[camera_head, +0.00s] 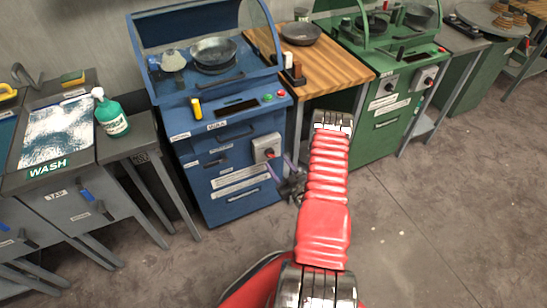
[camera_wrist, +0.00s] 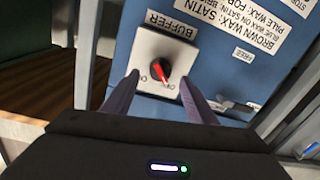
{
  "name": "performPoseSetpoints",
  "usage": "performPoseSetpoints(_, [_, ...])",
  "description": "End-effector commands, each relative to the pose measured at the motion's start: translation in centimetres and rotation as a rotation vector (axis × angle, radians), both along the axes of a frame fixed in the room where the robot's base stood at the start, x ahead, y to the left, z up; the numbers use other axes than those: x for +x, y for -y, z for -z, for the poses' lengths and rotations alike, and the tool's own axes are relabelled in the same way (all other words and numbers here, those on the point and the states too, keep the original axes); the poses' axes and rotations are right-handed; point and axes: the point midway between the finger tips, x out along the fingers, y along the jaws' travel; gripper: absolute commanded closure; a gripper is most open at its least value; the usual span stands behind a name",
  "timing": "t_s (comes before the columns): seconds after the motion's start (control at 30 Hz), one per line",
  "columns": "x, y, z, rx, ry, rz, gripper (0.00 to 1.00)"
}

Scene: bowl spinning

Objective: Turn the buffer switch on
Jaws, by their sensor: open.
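The buffer switch (camera_wrist: 162,70) is a red-and-black rotary knob on a pale square plate labelled BUFFER, on the front of the blue machine. The knob's red part slants toward the lower right in the wrist view. In the head view the switch (camera_head: 267,147) sits low on the blue cabinet's right side. My gripper (camera_wrist: 159,77) is open. Its two purple-grey fingers stand on either side of the knob, near the plate; contact cannot be told. In the head view my gripper (camera_head: 290,175) is partly hidden behind my red arm.
The blue machine (camera_head: 225,165) has a clear hood and a bowl inside. A wooden-topped table (camera_head: 335,70) and a green machine (camera_head: 375,125) stand to its right. A wash station (camera_head: 55,135) with a green bottle (camera_head: 111,115) stands left. Open floor (camera_head: 430,210) lies at the right.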

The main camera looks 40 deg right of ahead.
Motion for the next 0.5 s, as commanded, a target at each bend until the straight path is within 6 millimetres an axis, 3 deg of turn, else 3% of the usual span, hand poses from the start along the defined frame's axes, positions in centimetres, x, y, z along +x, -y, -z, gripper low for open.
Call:
performPoseSetpoints(0.2, [3.0, 0.6, 0.0, -0.002, 0.000, -0.001, 0.48])
performPoseSetpoints(0.5, [4.2, 0.9, 0.0, 0.000, -0.001, 0.001, 0.48])
